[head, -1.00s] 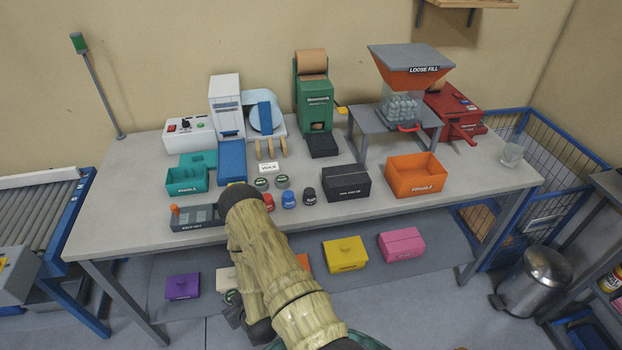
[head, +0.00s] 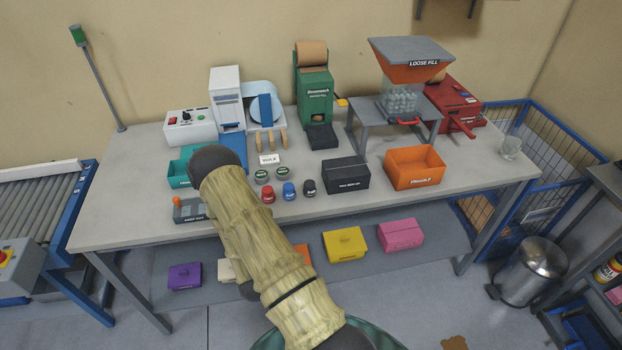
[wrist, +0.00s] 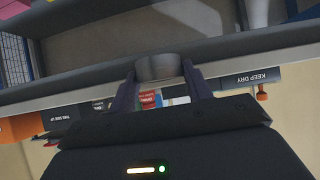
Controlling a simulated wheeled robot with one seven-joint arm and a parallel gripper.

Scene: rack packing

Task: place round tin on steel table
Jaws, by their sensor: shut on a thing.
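A round tin (wrist: 158,68), grey and plain on the side I see, sits between the fingers of my gripper (wrist: 158,80) in the wrist view. The gripper is shut on it. In the head view my arm hides both the gripper and the held tin. The steel table (head: 120,205) is the long grey workbench across the middle. Its front edge also shows in the wrist view (wrist: 60,97), close behind the tin. Two similar round tins with dark green lids (head: 262,177) stand on the table.
Red, blue and black small pots (head: 289,191), a black box (head: 346,176) and an orange bin (head: 414,168) stand along the table. A keep-dry tray (head: 188,209) lies at the front left. Bare tabletop shows at far left and right. Coloured boxes (head: 345,244) sit on the lower shelf.

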